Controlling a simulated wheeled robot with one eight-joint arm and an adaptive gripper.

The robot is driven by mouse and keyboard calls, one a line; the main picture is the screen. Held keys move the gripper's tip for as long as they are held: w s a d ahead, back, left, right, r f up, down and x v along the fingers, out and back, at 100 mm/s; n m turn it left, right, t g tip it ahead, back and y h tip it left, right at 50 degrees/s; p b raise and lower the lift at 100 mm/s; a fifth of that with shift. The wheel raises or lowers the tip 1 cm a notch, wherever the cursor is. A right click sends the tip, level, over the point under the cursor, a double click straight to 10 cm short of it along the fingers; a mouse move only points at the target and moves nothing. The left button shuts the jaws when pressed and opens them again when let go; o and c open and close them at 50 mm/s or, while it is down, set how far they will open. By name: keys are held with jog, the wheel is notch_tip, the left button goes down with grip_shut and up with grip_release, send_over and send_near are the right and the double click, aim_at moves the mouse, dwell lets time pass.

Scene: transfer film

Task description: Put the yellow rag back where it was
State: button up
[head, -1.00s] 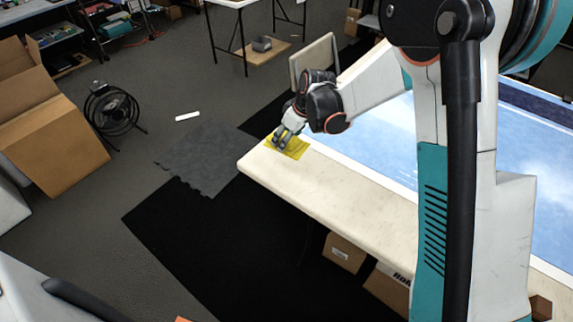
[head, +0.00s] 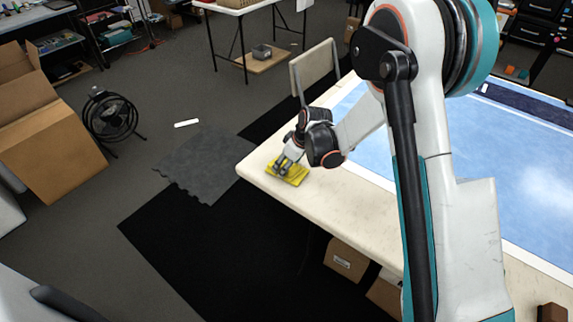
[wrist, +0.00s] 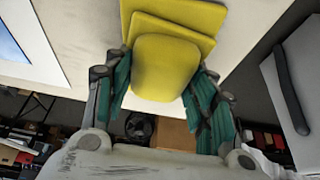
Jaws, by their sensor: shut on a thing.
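The yellow rag (head: 296,175) is at the near left corner of the pale table (head: 350,214) in the head view. My gripper (head: 284,168) is over the rag's left part, with its fingers pointing down. In the wrist view the folded rag (wrist: 168,64) shows in layers, and its near end lies between the green finger pads of my gripper (wrist: 158,92). The fingers are shut on it. I cannot tell whether the rag's underside fully touches the table top.
A blue-topped surface (head: 460,130) covers the table's far right part. A chair (head: 315,70) stands behind the table. A cardboard box (head: 45,140) and a black fan (head: 110,115) stand on the floor at left. The pale table top right of the rag is clear.

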jog(key=shift+f, duration=0.15)
jog(key=o, duration=1)
jog(key=p+v, duration=0.4)
jog(key=v, duration=0.8)
jog(key=shift+r, duration=0.25)
